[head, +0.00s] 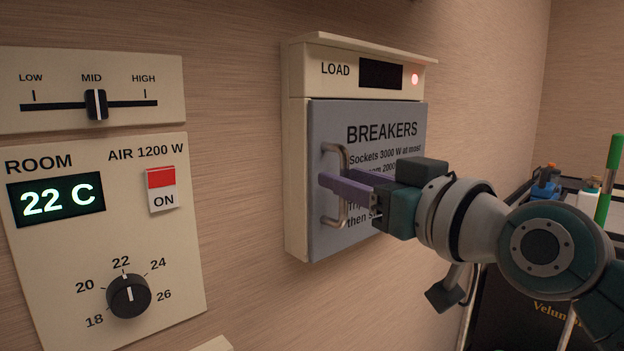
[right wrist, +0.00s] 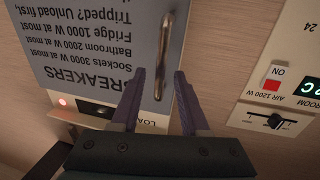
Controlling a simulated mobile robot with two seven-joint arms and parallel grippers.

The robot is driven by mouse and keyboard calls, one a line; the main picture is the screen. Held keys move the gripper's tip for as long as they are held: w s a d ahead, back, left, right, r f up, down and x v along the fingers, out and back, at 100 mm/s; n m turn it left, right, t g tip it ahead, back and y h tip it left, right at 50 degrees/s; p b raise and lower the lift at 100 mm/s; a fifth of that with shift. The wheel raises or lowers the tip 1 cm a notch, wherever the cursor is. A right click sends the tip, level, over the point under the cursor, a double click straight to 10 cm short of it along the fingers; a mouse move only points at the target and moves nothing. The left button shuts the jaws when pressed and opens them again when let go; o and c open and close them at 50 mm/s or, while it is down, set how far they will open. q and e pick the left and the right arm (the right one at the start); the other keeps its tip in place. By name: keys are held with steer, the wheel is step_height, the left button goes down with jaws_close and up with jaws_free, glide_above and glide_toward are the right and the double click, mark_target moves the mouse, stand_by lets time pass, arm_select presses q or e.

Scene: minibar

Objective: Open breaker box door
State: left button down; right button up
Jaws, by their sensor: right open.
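The breaker box door (head: 385,115) is a grey panel marked BREAKERS on a cream wall box, and it looks closed. Its metal bar handle (head: 345,158) runs upright along the door's left side. My right gripper (head: 337,179) reaches in from the right with its purple fingers at the handle. In the right wrist view the handle (right wrist: 163,45) runs lengthwise between the two open fingertips (right wrist: 160,74), with gaps showing on both sides. The fingers are open and not closed on the bar. The gripper hides part of the door text. My left gripper is not in view.
A LOAD display (head: 381,74) with a lit red lamp sits above the door under a projecting ledge. Left are a ROOM control panel (head: 60,260) and a slider panel (head: 60,65). A cart with bottles (head: 586,194) stands at the right.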

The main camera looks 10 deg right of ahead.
jaws_close()
stand_by(1.4)
